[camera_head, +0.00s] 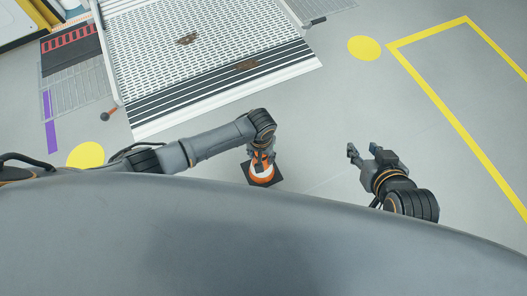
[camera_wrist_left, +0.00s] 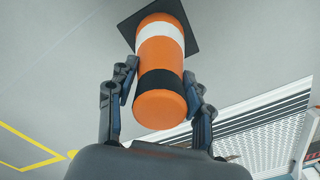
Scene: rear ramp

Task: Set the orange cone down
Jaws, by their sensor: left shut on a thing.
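The orange cone (camera_head: 262,172) has a white band and a dark square base, and it is below my left gripper (camera_head: 262,152) in the head view. In the left wrist view the cone (camera_wrist_left: 160,60) shows large, with a white band, a black band and a rounded orange top between the two fingers of the left gripper (camera_wrist_left: 160,92). The left gripper is shut on the cone. I cannot tell whether the cone's base touches the floor. My right gripper (camera_head: 362,152) is open and empty, to the right of the cone, above the floor.
A perforated metal ramp (camera_head: 200,45) with a striped lower edge lies ahead, with brown patches on it. Yellow discs (camera_head: 365,48) (camera_head: 86,155) mark the floor on both sides. A yellow outlined area (camera_head: 440,100) is at right. The grey floor around the cone is clear.

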